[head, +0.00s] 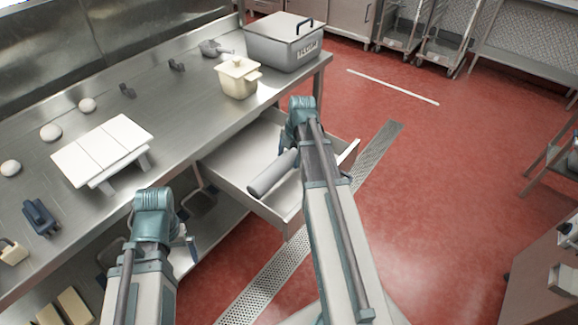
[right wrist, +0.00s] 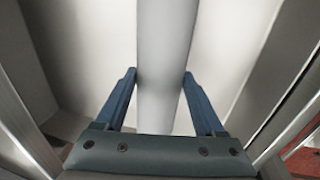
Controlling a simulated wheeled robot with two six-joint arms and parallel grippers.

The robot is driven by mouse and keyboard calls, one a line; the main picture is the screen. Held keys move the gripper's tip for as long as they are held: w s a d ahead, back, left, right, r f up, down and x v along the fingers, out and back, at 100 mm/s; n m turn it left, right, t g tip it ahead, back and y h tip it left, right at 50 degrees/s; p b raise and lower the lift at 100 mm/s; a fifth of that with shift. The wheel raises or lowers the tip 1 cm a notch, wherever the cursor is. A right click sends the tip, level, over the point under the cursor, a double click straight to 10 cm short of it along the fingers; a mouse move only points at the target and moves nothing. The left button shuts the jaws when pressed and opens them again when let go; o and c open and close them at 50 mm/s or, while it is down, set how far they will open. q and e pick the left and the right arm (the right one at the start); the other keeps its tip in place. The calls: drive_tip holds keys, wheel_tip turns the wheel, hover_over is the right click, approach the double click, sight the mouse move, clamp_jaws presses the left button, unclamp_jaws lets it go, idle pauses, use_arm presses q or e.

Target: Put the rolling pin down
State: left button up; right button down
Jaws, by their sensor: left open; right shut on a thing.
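The rolling pin (head: 272,175) is a grey cylinder in the head view, over the open drawer (head: 232,172) under the counter. Its near end shows; the rest is hidden behind my right arm. In the right wrist view the pin (right wrist: 166,60) runs between the two blue fingers of my right gripper (right wrist: 160,78), which is shut on it. The pale drawer interior lies behind it. I cannot tell whether the pin touches the drawer floor. My left gripper (head: 191,248) is mostly hidden behind its own arm, low beside the counter, with no object seen in it.
The steel counter holds a white slatted board (head: 103,150), a cream pot (head: 239,76), a grey lidded box (head: 284,42), dough balls (head: 51,132) and a dark blue tool (head: 40,217).

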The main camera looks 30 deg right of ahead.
sight(289, 164)
drive_tip(key=shift+f+b, duration=1.6)
drive_tip(key=shift+f, duration=0.2)
drive_tip(key=shift+f, duration=0.1)
unclamp_jaws()
drive_tip(key=r+p, duration=0.4)
drive_tip(key=s+r+p, duration=0.1)
drive_tip(key=r+p, duration=0.3)
drive_tip(key=s+d+r+p, duration=0.1)
drive_tip(key=r+p, duration=0.3)
drive_tip(key=shift+s+r, duration=0.1)
drive_tip(key=shift+f, duration=0.2)
